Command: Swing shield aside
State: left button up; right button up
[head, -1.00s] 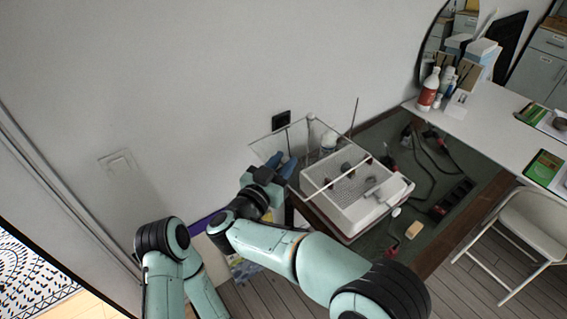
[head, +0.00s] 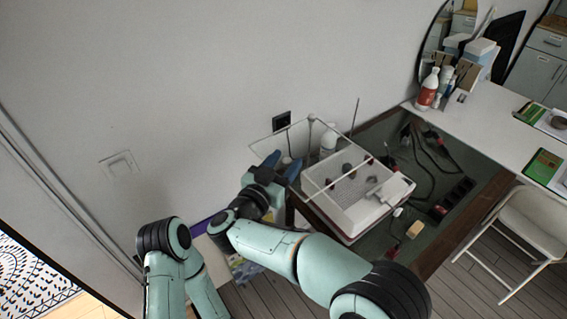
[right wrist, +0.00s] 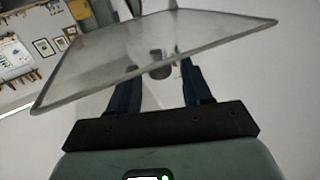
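The clear shield (head: 284,142) is a thin-framed transparent panel beside and over the left part of a white tray-like unit (head: 371,210) with a perforated top. A thin upright post stands at its back edge. In the right wrist view the shield (right wrist: 100,62) spans the view in front of my fingers. My right gripper (head: 281,166) has two blue fingers spread apart, at the shield's left side; they also show in the right wrist view (right wrist: 160,90), partly behind the panel. A dark cylinder (right wrist: 160,66) shows between them; contact cannot be told. My left gripper is out of view.
A white bottle (head: 329,139) stands behind the unit. Dark cables (head: 432,155) and a beige block (head: 415,229) lie on the dark green mat to the right. The wall is close behind the shield. A white folding chair (head: 521,222) stands at right.

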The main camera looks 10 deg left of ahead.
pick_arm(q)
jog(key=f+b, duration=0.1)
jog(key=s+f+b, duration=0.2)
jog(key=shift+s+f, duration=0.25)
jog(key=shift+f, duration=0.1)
pick_arm(e)
jog(key=v, duration=1.3)
jog(key=shift+s, duration=0.15)
